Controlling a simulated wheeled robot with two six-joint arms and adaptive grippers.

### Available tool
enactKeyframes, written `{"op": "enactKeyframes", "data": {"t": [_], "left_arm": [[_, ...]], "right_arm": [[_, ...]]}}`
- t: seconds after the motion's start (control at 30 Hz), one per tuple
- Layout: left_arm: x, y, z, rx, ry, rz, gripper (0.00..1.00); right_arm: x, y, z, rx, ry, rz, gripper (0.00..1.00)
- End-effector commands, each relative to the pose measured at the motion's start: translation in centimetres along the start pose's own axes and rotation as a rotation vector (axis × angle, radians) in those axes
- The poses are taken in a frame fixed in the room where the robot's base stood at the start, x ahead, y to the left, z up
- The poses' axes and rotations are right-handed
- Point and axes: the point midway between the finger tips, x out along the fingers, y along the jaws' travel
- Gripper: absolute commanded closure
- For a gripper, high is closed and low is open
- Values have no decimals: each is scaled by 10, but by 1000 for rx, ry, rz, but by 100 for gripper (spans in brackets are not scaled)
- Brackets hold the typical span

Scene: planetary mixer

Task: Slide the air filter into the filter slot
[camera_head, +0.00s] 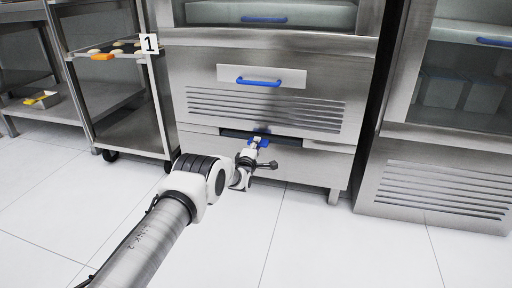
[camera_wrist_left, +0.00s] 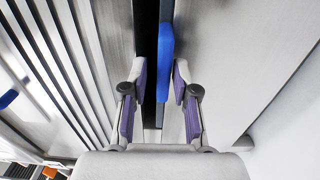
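The filter slot (camera_head: 285,141) is a dark, narrow horizontal opening low on the steel cabinet, below the louvred vents. A blue handle (camera_wrist_left: 166,62), which looks like the air filter's grip, lies at the slot; it also shows in the head view (camera_head: 264,139). The filter's body is not clearly visible, so I cannot tell how deep it sits. My left gripper (camera_head: 256,144) is at the slot. In the left wrist view its purple-padded fingers (camera_wrist_left: 160,75) are apart on either side of the blue handle, with a gap on the left. My right gripper is out of view.
The cabinet's louvred panel (camera_head: 270,108) with another blue handle (camera_head: 259,82) is above the slot. A wheeled rack (camera_head: 115,100) stands left, and a second steel cabinet (camera_head: 440,185) right. The white floor in front is clear apart from my arm.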

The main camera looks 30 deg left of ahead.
Motion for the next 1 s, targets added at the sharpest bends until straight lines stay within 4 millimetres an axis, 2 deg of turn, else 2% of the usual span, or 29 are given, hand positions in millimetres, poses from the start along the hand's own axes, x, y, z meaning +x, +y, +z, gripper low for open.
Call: {"op": "enactKeyframes", "data": {"t": [0.33, 0.47, 0.57, 0.9, 1.0], "left_arm": [[-1, -1, 0, 0, 0, -2, 57], [-8, 0, 0, 0, 0, -2, 57], [-22, 0, 0, 0, 0, -4, 57], [-96, 0, 0, -2, 1, -3, 57], [-112, -1, 0, 0, 0, -3, 57]], "right_arm": [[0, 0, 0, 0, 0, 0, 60], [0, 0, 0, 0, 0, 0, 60], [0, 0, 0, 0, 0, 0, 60], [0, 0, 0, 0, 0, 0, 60], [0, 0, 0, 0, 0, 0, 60]]}}
